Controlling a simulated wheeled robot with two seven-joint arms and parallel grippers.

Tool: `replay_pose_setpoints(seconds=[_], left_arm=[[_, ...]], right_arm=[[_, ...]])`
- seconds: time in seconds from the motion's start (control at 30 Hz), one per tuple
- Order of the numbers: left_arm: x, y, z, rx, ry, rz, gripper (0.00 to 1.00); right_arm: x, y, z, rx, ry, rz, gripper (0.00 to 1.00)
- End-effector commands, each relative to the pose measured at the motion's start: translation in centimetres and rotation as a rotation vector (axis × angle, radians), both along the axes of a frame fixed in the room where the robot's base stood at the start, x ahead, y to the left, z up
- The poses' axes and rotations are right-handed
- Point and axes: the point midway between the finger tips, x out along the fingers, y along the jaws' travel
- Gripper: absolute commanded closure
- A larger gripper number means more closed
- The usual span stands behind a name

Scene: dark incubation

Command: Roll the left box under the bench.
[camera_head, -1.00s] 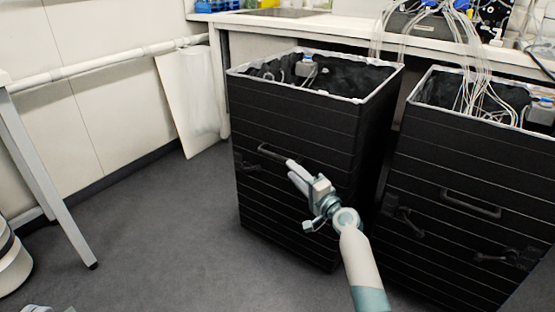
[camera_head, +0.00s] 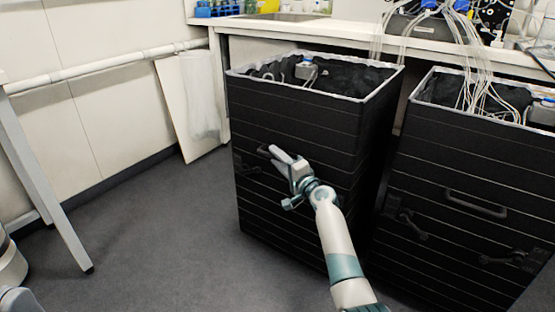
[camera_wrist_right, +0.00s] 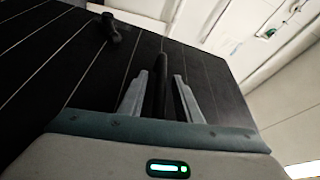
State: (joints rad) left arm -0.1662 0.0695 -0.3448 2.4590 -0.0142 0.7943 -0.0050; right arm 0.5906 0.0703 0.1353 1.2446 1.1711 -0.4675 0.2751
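The left box (camera_head: 300,190) is a tall black box with ribbed sides, open at the top with a pale rim. It stands upright at the front of the bench (camera_head: 330,27). My right gripper (camera_head: 278,156) is at the handle (camera_head: 263,151) on the box's front face. In the right wrist view, the open fingers of this gripper (camera_wrist_right: 160,92) lie on either side of the dark handle bar (camera_wrist_right: 160,85), with narrow gaps showing. In the head view the gripper hides part of the handle. My left gripper is not in view.
A second black box (camera_head: 450,210) stands close on the right, with tubes hanging into it. A white panel (camera_head: 190,105) leans at the bench's left end. A table leg (camera_head: 55,210) is at the left. The grey floor (camera_head: 170,245) between is clear.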

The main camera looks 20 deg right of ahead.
Motion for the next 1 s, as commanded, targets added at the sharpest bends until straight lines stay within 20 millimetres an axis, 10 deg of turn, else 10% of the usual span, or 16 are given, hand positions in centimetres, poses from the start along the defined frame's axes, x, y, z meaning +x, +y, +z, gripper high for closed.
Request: replay_pose_setpoints(seconds=[0.07,0.2,1.0], left_arm=[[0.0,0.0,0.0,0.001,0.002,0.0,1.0],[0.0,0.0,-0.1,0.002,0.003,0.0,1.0],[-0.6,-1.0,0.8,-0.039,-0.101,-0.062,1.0]], right_arm=[[0.0,0.0,0.0,0.0,0.0,0.0,0.69],[0.0,0.0,0.0,0.0,0.0,0.0,1.0],[3.0,-4.1,-0.4,-0.001,-0.005,-0.007,1.0]])
